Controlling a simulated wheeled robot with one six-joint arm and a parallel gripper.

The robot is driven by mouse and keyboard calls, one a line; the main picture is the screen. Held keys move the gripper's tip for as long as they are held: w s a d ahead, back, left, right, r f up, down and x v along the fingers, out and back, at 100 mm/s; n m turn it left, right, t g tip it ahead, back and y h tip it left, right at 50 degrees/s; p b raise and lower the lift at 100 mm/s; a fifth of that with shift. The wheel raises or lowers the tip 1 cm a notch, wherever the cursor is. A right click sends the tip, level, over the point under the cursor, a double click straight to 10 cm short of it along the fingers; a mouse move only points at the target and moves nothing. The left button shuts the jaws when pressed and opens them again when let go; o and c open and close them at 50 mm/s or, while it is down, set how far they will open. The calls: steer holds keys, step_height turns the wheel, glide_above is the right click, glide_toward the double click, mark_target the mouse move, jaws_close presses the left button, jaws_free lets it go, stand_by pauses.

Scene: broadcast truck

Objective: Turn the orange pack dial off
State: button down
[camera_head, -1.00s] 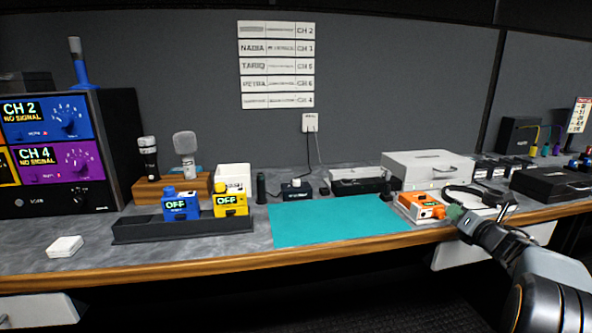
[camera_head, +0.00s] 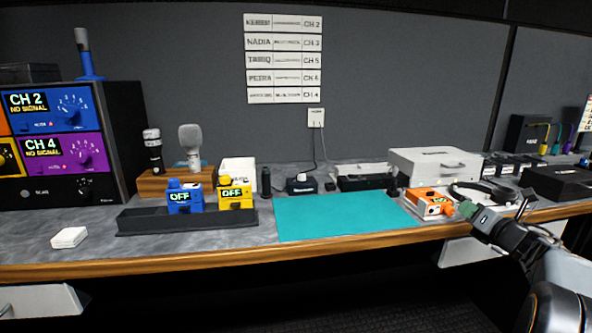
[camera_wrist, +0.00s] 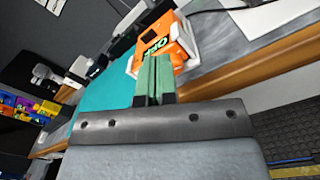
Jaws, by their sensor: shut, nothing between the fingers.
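The orange pack (camera_head: 426,202) sits in a white tray (camera_head: 412,210) at the right of the desk, with its orange dial (camera_head: 448,210) on the right side. My gripper (camera_head: 466,209), with green fingertips, is shut and empty close to the dial's right side. I cannot tell whether it touches the dial. In the wrist view the shut fingers (camera_wrist: 157,62) point at the orange pack (camera_wrist: 178,38) and hide part of it. The pack's dark display (camera_wrist: 154,46) shows green characters that look like OFF, partly blurred.
A teal mat (camera_head: 340,215) lies left of the orange pack. Headphones (camera_head: 480,192) lie just behind my gripper, and a white case (camera_head: 433,165) stands behind the pack. Blue (camera_head: 185,199) and yellow (camera_head: 235,196) packs stand in a dark rack (camera_head: 150,222) at left.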

steer(key=s, duration=0.1)
steer(key=s+d, duration=0.1)
steer(key=shift+s+f+b, duration=0.2)
steer(key=shift+s+b, duration=0.15)
steer(key=shift+s, duration=0.05)
steer(key=shift+a, duration=0.15)
